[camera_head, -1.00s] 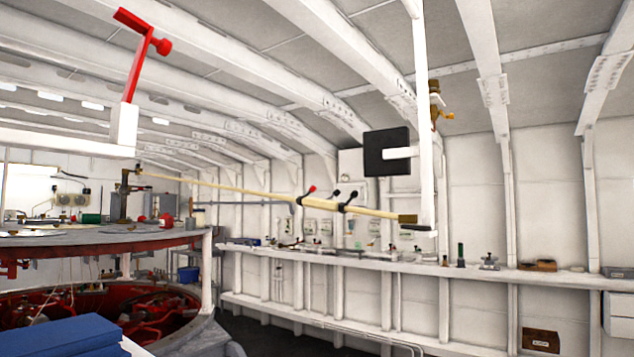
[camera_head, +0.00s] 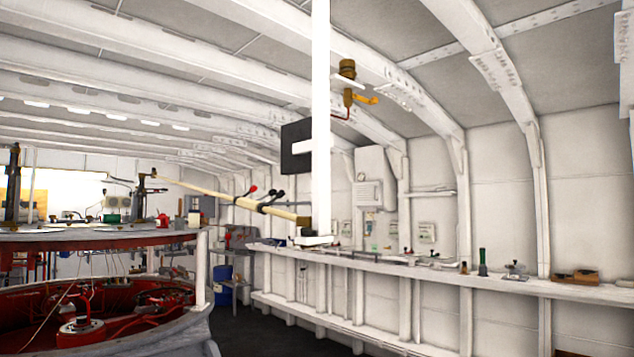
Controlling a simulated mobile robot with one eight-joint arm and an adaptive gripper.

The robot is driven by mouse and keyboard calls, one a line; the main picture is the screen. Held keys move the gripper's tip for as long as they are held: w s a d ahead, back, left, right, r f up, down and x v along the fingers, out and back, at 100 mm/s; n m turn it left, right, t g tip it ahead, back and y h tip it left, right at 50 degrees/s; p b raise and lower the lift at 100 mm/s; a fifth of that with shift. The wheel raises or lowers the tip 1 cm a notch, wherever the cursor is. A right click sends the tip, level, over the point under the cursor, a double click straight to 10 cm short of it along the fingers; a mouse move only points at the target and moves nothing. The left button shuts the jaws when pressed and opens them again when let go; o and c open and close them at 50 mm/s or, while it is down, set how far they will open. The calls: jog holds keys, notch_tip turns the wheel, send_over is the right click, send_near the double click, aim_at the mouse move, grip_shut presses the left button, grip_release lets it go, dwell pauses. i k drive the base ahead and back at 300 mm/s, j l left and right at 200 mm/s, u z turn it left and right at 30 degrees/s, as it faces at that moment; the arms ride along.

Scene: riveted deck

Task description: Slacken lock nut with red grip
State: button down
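A pale wooden pole (camera_head: 200,188) runs slanting between a dark stand (camera_head: 142,190) on the round deck top and a white upright post (camera_head: 320,120). A small red grip (camera_head: 252,189) sticks up from the pole's thicker part. Black grips (camera_head: 275,194) stand close to its right. The grip is small and distant, so the nut itself and its thread cannot be made out. My gripper is not in view, and nothing touches the red grip.
A round red-rimmed structure (camera_head: 100,238) fills the lower left, with red machinery below. A long white shelf (camera_head: 400,268) with small tools runs along the right wall. A blue drum (camera_head: 223,285) stands behind. Dark floor lies between structure and shelf.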

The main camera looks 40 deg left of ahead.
aim_at(254, 188)
jog(key=i+l, duration=0.1)
jog(key=i, duration=0.45)
jog(key=i+l, duration=0.1)
jog(key=i, duration=0.45)
jog(key=i+l, duration=0.1)
jog(key=i, duration=0.4)
jog(key=i+l, duration=0.15)
jog(key=i, duration=0.4)
jog(key=i+j+u, duration=0.3)
jog(key=u, duration=0.15)
jog(key=i+j+u, duration=0.1)
jog(key=i+u, duration=0.85)
jog(key=i+l+u, duration=0.25)
jog(key=i+u, duration=0.2)
jog(key=i+l+u, duration=0.45)
jog(key=i+j+u, duration=0.3)
jog(key=i+j, duration=0.25)
jog(key=i+j+u, duration=0.3)
jog(key=i, duration=0.3)
